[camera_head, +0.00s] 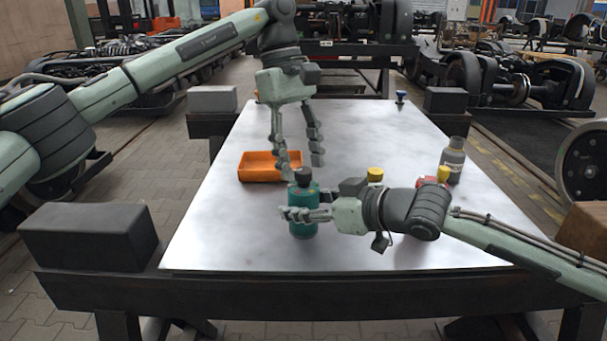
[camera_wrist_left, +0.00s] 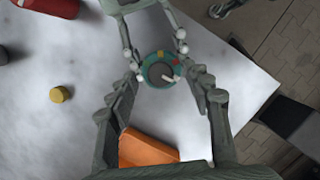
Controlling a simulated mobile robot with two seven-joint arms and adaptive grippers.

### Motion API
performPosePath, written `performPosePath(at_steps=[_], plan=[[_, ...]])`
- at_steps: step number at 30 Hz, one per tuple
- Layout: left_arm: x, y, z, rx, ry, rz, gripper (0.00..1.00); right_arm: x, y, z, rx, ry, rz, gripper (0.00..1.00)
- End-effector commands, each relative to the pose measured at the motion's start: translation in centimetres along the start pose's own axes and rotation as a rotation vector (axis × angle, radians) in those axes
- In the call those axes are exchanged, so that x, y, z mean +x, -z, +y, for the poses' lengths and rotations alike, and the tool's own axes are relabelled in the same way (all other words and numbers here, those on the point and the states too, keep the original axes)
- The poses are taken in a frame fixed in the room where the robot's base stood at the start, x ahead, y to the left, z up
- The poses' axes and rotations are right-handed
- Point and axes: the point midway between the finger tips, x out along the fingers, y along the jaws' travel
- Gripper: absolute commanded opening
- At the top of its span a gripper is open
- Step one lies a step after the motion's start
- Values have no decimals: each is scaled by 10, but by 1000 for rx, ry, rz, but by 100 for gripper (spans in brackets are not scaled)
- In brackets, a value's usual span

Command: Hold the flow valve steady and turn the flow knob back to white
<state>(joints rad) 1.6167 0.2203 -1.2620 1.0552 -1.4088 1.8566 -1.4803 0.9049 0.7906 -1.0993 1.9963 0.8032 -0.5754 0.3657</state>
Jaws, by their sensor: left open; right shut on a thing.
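The flow valve (camera_head: 303,230) is a teal cylinder standing upright near the table's front. Its dark flow knob (camera_head: 303,174) is on top. In the left wrist view, the knob (camera_wrist_left: 160,72) is a grey disc inside a ring with teal, yellow and red parts. My right gripper (camera_head: 290,213) is shut around the valve body from the right. My left gripper (camera_head: 301,163) is open, pointing down just above the knob, its fingers apart on either side.
An orange tray (camera_head: 252,178) lies behind and left of the valve. A small blue item (camera_head: 401,97) is at the far edge. The table's left front is clear.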

Motion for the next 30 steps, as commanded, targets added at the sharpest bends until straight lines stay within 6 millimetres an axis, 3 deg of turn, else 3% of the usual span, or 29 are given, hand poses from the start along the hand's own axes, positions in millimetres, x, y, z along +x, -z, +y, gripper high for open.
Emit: performPosePath(at_steps=[12,16,21,29,30], plan=[[-83,0,1,-2,-3,2,50,0,-1,0,1,0,-2,15],[-103,0,0,-2,-2,2,50,0,-1,0,0,0,-1,15],[-114,0,0,0,-2,1,50,0,-1,0,0,0,-1,15],[-115,0,0,0,-1,0,50,0,0,0,0,-1,-1,15],[-115,0,0,0,-1,0,50,0,0,0,0,-1,-1,51]])
